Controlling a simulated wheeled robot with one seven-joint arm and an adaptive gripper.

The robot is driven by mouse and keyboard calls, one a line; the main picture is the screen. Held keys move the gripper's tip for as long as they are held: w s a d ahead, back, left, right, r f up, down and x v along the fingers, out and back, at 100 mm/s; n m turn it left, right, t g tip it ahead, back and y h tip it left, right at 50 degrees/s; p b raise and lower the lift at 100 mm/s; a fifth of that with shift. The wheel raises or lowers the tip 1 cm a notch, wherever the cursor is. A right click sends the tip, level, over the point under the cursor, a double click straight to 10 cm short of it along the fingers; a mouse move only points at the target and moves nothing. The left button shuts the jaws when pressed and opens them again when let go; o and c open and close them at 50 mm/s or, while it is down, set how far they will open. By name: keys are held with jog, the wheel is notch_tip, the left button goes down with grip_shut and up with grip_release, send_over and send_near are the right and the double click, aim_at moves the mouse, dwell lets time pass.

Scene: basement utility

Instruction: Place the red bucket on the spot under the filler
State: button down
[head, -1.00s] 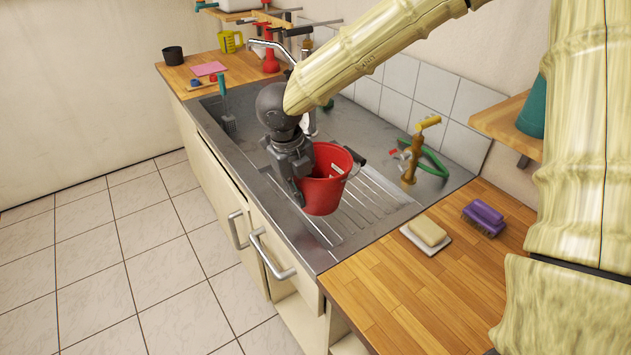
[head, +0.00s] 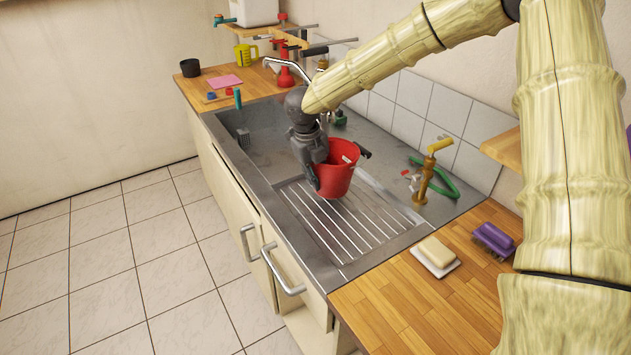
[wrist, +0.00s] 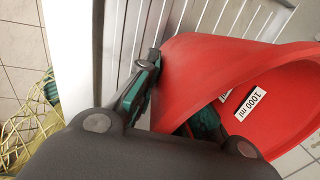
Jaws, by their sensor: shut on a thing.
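The red bucket (head: 338,178) is upright over the sink's ribbed drainboard; whether it touches the metal is unclear. My gripper (head: 317,172) is shut on the bucket's wall at its left side. In the wrist view the bucket (wrist: 225,70) lies sideways with a "1000 ml" label inside. One teal-padded finger of my gripper (wrist: 170,108) is outside the wall and one inside. A white canister (head: 255,10) with a teal tap (head: 222,20) stands on the back shelf and looks like the filler. A pink square (head: 226,82) lies on the wooden counter below the tap.
A black cup (head: 190,68), yellow jug (head: 247,53) and red plunger (head: 285,72) stand on the back counter. The faucet (head: 290,62) rises behind my wrist. A brass pump (head: 430,175), soap (head: 436,252) and purple brush (head: 492,238) are at right. Floor at left is clear.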

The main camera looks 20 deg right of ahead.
jog(key=shift+w+d, duration=0.25)
jog(key=shift+w, duration=0.35)
jog(key=shift+f+p, duration=0.65)
jog(key=shift+f, duration=1.15)
jog(key=c, duration=1.5)
grip_release()
jog(key=r, duration=0.4)
jog(key=a+r+b, duration=0.1)
jog(key=r, duration=0.3)
jog(key=a+r+b, duration=0.1)
jog(key=r, duration=0.3)
jog(key=shift+s, duration=0.15)
